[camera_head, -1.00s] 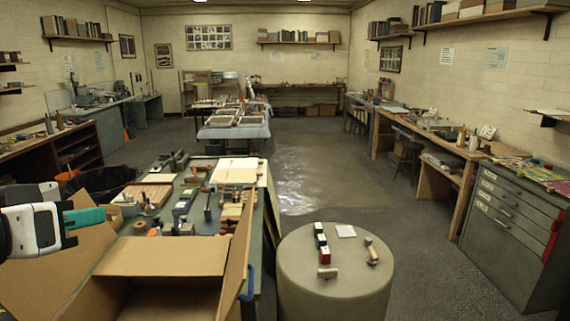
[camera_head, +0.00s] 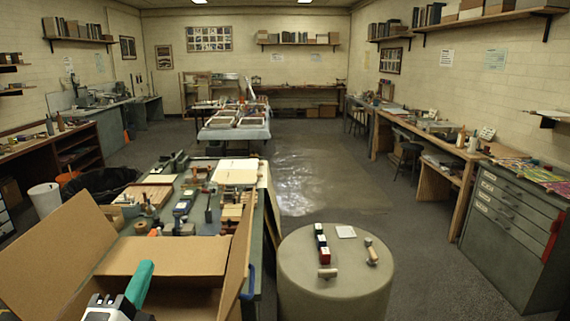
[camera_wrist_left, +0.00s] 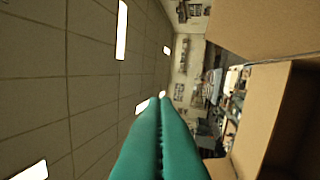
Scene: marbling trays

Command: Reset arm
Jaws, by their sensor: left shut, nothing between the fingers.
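My left gripper (camera_head: 141,277) shows at the bottom left of the head view, in front of the open cardboard box. Its green fingers point up and are pressed together with nothing between them. In the left wrist view the two green fingers (camera_wrist_left: 158,118) lie side by side, with the ceiling on the left and the box's cardboard (camera_wrist_left: 265,100) on the right. The open cardboard box (camera_head: 165,257) stands close by with its flaps spread. My right gripper is not in view.
A worktable (camera_head: 262,240) crowded with tools and wood blocks stands behind the box. A white bin (camera_head: 44,198) is at the left. The floor beyond the stand is clear.

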